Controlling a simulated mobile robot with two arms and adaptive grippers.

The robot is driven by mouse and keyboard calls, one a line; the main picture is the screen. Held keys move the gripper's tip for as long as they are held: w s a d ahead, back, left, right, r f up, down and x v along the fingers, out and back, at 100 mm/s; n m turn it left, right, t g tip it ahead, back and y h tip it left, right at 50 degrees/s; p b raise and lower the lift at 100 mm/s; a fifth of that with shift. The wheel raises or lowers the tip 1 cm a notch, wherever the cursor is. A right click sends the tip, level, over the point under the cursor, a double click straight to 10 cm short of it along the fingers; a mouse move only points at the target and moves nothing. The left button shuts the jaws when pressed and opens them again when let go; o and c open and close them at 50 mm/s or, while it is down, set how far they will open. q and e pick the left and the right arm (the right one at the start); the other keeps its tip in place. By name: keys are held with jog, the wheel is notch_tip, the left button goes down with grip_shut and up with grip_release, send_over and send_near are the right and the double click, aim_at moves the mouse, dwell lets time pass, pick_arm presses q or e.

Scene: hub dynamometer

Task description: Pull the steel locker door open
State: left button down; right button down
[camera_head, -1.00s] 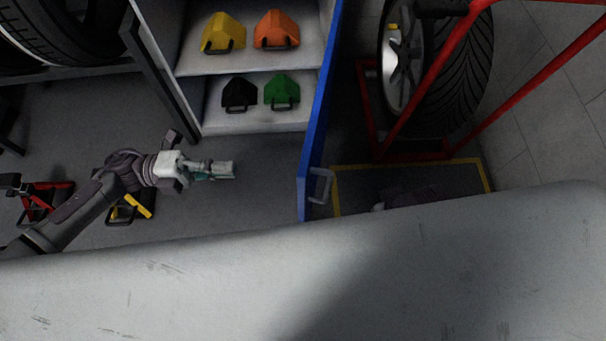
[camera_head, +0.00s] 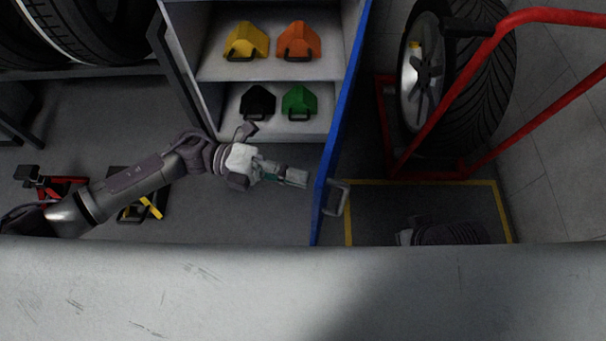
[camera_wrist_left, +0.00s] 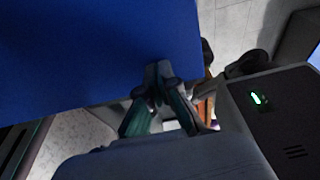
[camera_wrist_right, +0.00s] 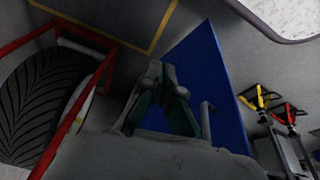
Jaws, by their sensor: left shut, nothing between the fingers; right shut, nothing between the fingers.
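The locker door (camera_head: 337,125) is blue and stands well open, seen nearly edge-on in the head view. Its grey handle (camera_head: 336,198) is on the right face near the free end. My left gripper (camera_head: 305,178) is shut and empty on the left, inner side of the door, close to it. In the left wrist view the fingertips (camera_wrist_left: 158,75) overlap the blue door panel (camera_wrist_left: 75,50); contact is unclear. In the right wrist view my right gripper (camera_wrist_right: 165,75) is shut and empty, with the door (camera_wrist_right: 205,90) and handle (camera_wrist_right: 206,118) beyond it.
The locker shelves (camera_head: 270,68) hold yellow, orange, black and green cases. A red tyre trolley (camera_head: 430,170) carrying a wheel (camera_head: 470,95) stands right of the door. Tools (camera_head: 140,208) lie on the floor at left. A pale surface (camera_head: 200,290) fills the bottom of the head view.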

pick_arm(q)
jog(key=shift+s+d, duration=0.15)
jog(key=shift+d, duration=0.55)
